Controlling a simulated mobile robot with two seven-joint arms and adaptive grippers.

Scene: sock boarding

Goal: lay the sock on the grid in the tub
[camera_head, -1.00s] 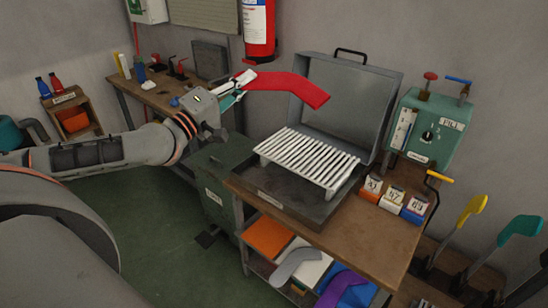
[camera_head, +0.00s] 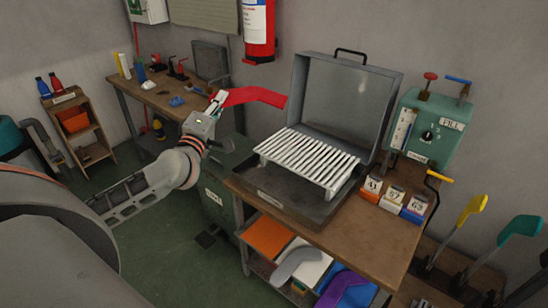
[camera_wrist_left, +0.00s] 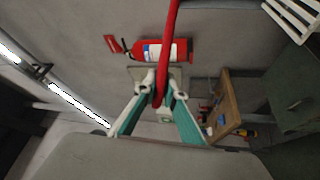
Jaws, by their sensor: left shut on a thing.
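My left gripper (camera_head: 217,103) is shut on a red sock (camera_head: 256,95) and holds it up in the air, left of the tub. In the left wrist view, the sock (camera_wrist_left: 170,45) runs up from between the fingertips (camera_wrist_left: 160,97). The white slatted grid (camera_head: 308,158) rests in the grey open tub (camera_head: 262,186) on the workbench, with its lid (camera_head: 347,95) raised behind. Nothing lies on the grid. A corner of the grid (camera_wrist_left: 293,15) shows at the top right of the wrist view. My right gripper is not in view.
A green fill box (camera_head: 433,127) and numbered blocks (camera_head: 391,195) stand right of the tub. A red fire extinguisher (camera_head: 259,30) hangs on the wall behind. Grey and purple socks (camera_head: 345,287) lie on the shelf below. A second bench (camera_head: 150,97) is at the back left.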

